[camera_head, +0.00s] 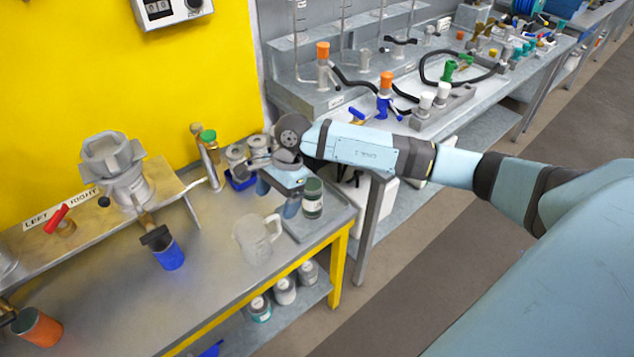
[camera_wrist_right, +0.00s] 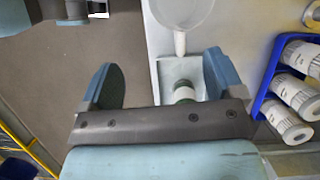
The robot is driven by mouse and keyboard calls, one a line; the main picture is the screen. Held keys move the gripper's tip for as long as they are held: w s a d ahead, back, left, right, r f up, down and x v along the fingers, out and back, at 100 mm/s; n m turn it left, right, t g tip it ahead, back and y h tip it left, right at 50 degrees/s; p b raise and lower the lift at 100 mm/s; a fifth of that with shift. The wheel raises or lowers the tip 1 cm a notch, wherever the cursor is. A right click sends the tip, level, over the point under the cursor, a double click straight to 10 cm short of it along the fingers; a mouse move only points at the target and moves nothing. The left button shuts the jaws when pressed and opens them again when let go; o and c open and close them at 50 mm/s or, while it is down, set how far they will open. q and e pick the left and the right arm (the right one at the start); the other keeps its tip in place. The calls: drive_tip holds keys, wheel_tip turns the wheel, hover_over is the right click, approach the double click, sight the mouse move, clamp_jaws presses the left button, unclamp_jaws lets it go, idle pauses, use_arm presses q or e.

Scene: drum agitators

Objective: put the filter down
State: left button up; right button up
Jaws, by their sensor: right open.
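Several white, labelled cylinders that look like filters (camera_wrist_right: 298,92) lie in a blue rack (camera_wrist_right: 262,75) at the right of the right wrist view. The blue rack (camera_head: 241,182) also shows in the head view, behind my right gripper. My right gripper (camera_head: 280,197) is open above the far right end of the bench. In the wrist view its two fingers (camera_wrist_right: 160,65) are spread apart with nothing gripped. A green-and-white cylinder (camera_head: 313,199) stands on a grey tray beside the gripper; it partly shows between the fingers in the wrist view (camera_wrist_right: 185,94). My left gripper is not in view.
A clear pitcher (camera_head: 257,240) stands left of the tray (camera_head: 340,214). A metal housing (camera_head: 122,175), a blue-handled valve (camera_head: 168,255) and a red handle (camera_head: 58,216) are farther left. The bench front between pitcher and valves is clear. Jars (camera_head: 284,290) stand on the lower shelf.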

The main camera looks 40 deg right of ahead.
drive_tip(key=s+a+r+m+t+y, duration=0.1)
drive_tip(key=s+a+m+t+y, duration=0.35)
drive_tip(key=a+m+y, duration=0.5)
drive_tip(key=s+a+r+m+t+y, duration=0.2)
drive_tip(key=s+a+m+t+y, duration=0.3)
drive_tip(key=m, duration=0.7)
drive_tip(key=s+d+f+m+h, duration=0.3)
drive_tip(key=s+f+m+h, duration=0.1)
drive_tip(key=m, duration=0.6)
drive_tip(key=s+d+f+m+t+h, duration=0.1)
drive_tip(key=s+d+f+m+h, duration=0.2)
drive_tip(key=f+m+h, duration=0.3)
drive_tip(key=s+d+f+m+t+h, duration=0.1)
drive_tip(key=s+d+f+m+h, duration=0.3)
drive_tip(key=f+m, duration=0.5)
drive_tip(key=s+m+h, duration=0.1)
drive_tip(key=s+m, duration=0.1)
drive_tip(key=m, duration=0.4)
drive_tip(key=shift+f, duration=0.15)
drive_tip(key=shift+m+h, duration=0.25)
wheel_tip(320, 180, up, 7)
drive_tip(key=p, duration=0.6)
drive_tip(key=shift+d+f+p, duration=0.15)
drive_tip(key=shift+p, duration=0.25)
